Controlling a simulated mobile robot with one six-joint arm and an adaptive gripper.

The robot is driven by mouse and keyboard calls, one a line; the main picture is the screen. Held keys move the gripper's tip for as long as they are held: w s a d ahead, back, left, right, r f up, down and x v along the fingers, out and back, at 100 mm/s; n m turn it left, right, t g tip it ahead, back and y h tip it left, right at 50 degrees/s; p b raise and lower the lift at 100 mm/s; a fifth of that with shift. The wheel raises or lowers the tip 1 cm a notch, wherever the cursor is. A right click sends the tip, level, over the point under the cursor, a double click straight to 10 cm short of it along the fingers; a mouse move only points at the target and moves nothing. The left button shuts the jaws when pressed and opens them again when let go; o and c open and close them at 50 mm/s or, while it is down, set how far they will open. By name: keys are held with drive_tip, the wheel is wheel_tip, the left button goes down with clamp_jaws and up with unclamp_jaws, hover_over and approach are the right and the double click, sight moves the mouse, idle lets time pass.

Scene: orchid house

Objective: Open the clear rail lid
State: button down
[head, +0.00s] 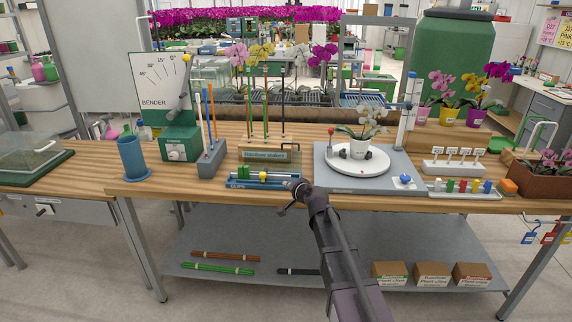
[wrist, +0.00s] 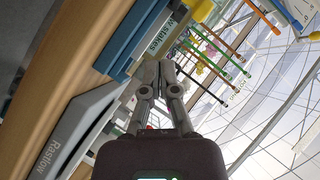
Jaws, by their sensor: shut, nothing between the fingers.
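A low blue rail (head: 240,183) lies along the front of the bench, before the wooden block labelled for stakes. A clear cover with a yellow knob (head: 263,176) seems to sit over it; its edges are too small to make out, but it looks down. My gripper (head: 292,187) is at the right end of the rail, near the bench's front edge. In the wrist view the rail (wrist: 128,42) runs beside my gripper (wrist: 160,66), whose fingers are together and empty. I cannot tell whether the fingertips touch the rail or cover.
The stake block (head: 270,156) holds upright stakes behind the rail. A grey turntable unit (head: 325,178) with a potted white orchid stands close right of my gripper. A blue cup (head: 132,158) and the green bender (head: 180,145) stand left. Bare bench (head: 195,184) lies left of the rail.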

drive_tip(key=s+d+f+n+g+h, duration=0.1)
drive_tip(key=s+d+f+g, duration=0.3)
drive_tip(key=s, duration=0.6)
drive_tip(key=s+d+f+n+g+h, duration=0.2)
drive_tip(key=s+d, duration=0.5)
drive_tip(key=s, duration=0.4)
drive_tip(key=s+d+f+n+g+h, duration=0.2)
drive_tip(key=s+d+f+g, duration=0.3)
drive_tip(key=s, duration=0.6)
drive_tip(key=shift+s+d+f+g+h, duration=0.25)
drive_tip(key=shift+d+f+g+h, duration=0.15)
drive_tip(key=shift+f+g+h, duration=0.4)
